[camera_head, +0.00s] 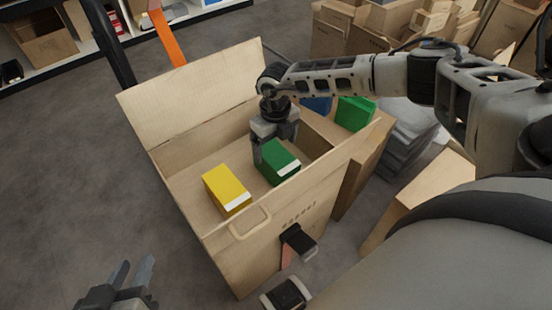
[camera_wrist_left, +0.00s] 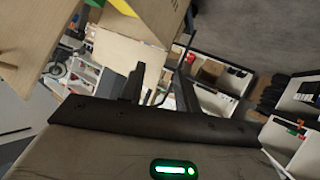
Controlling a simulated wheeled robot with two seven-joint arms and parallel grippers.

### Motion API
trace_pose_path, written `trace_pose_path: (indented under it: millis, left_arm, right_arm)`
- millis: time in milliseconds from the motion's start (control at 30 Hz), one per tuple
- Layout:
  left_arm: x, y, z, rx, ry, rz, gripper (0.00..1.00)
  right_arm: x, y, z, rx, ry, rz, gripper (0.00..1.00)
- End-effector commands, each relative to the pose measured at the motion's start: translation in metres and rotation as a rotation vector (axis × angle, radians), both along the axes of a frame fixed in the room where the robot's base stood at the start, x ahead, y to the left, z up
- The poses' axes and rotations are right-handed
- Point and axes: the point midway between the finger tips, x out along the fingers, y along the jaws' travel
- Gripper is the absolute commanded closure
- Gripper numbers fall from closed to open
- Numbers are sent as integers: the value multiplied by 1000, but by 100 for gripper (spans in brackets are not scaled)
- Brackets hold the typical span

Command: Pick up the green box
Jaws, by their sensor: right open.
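A green box (camera_head: 279,164) with a white label edge lies inside the open cardboard carton (camera_head: 262,238), beside a yellow box (camera_head: 226,188). My right gripper (camera_head: 272,149) points down into the carton, open, right at the green box's far end and hiding part of it. I cannot tell whether its fingers touch the box. A second green box (camera_head: 355,113) is in another carton behind to the right. My left gripper (camera_head: 131,272) is low at the left, outside the carton, open and empty; its fingers also show in the left wrist view (camera_wrist_left: 160,90).
The carton's raised flap (camera_head: 195,100) stands at its far left side. A blue item (camera_head: 318,104) sits behind my right gripper. Stacked grey items (camera_head: 408,135) and several cartons (camera_head: 385,20) crowd the right and back. Grey floor (camera_head: 70,180) is clear at the left.

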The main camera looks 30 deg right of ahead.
Motion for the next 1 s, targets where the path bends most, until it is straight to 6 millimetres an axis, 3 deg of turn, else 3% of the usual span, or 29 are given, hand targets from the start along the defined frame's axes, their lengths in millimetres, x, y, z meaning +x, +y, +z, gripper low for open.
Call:
trace_pose_path:
  millis: [333,500,800,833,1000]
  left_arm:
    - [2,-3,0,-29,-55,1,68]
    - [1,-8,17,-62,-122,-8,68]
    - [-3,-8,22,-70,-136,-14,68]
    - [-3,-8,22,-70,-135,-14,68]
    - [-3,-8,21,-67,-132,-15,68]
  right_arm:
    - [5,-5,-37,-2,0,-1,11]
    - [7,-7,-58,0,1,0,11]
    - [7,-7,-62,0,0,1,11]
    - [7,-7,-62,0,0,0,14]
    - [7,-7,-62,0,0,0,61]
